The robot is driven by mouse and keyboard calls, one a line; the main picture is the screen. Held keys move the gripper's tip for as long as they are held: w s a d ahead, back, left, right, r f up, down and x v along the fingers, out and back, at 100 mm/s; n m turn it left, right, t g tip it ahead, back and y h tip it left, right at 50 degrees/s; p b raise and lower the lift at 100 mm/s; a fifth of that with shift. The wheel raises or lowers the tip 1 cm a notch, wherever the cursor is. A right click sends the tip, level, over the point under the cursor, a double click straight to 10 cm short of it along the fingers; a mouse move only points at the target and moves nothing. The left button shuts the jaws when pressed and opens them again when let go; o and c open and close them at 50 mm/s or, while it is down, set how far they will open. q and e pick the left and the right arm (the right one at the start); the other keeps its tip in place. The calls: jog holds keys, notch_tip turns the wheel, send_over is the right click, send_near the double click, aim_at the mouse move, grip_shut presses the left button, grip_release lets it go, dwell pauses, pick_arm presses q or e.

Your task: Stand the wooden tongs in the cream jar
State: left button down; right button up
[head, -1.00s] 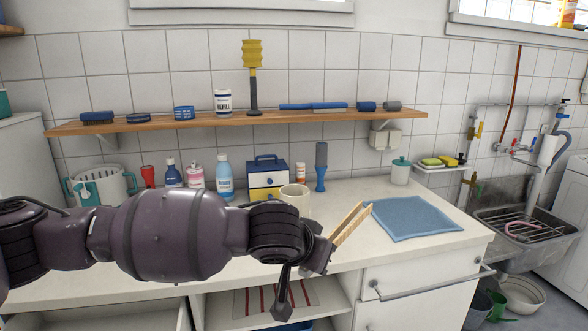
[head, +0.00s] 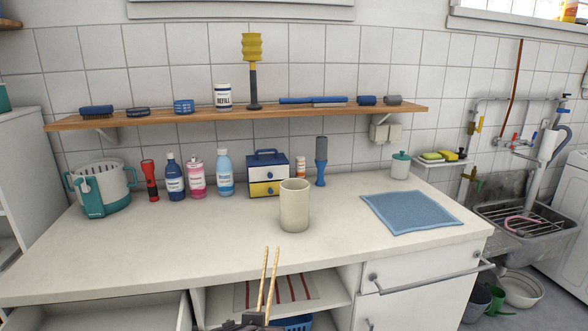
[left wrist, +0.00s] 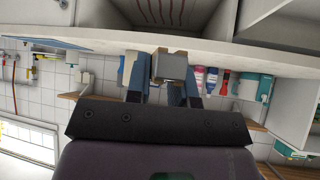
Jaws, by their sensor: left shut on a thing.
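The cream jar (head: 294,207) stands upright on the counter near its middle, its open mouth facing up. My left gripper (head: 254,318) is at the bottom edge of the head view, in front of the counter. It is shut on the wooden tongs (head: 263,282), whose two thin arms point up, slightly apart. The tongs are clear of the jar, nearer to me and a little left of it. In the left wrist view the tongs (left wrist: 169,66) show end-on between the fingers. My right gripper is not in view.
A blue cloth (head: 410,216) lies right of the jar. Bottles and a teal-and-white basket (head: 100,190) stand left. The wooden shelf (head: 230,115) runs above. The counter front (head: 200,245) is clear.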

pick_arm(q)
jog(key=shift+s+a+f, duration=0.3)
jog(key=shift+s+a, duration=0.15)
jog(key=shift+s, duration=0.25)
jog(key=shift+d+r+m+h, duration=0.1)
jog(key=shift+d+m+h, duration=0.1)
jog(key=shift+m+h, duration=0.25)
jog(key=r, duration=0.1)
jog(key=w+r+m, duration=0.1)
jog(key=r+h, duration=0.1)
jog(key=shift+w+a+r+m, duration=0.1)
jog(key=shift+w+a+m, duration=0.05)
jog(key=shift+w+m, duration=0.15)
jog(key=s+a+f+n+y, duration=0.1)
jog(key=a, duration=0.6)
jog(key=a+f+n+y, duration=0.1)
jog(key=a+f, duration=0.1)
jog(key=a, duration=0.5)
jog(key=shift+s+f+n, duration=0.25)
jog(key=shift+s+n, duration=0.1)
